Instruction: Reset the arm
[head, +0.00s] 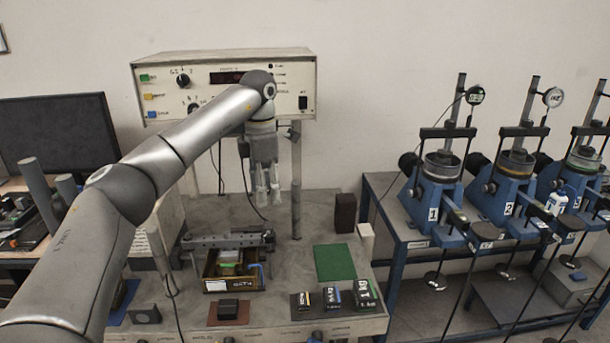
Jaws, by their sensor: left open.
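My left arm comes in from the lower left and reaches across the workbench. My left gripper (262,192) points down with its fingers apart and nothing between them. It hangs in the air in front of the control box (224,84), above the back of the workbench (330,210). The shear box assembly (235,268) sits on the bench below and a little left of the gripper, apart from it. My right gripper does not show.
A metal post (296,185) stands just right of the gripper. A green mat (334,262) and several labelled weights (364,294) lie at the bench's right. A blue stand (398,262) carries numbered blue lever frames (430,206) further right. A dark monitor (55,130) stands at the left.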

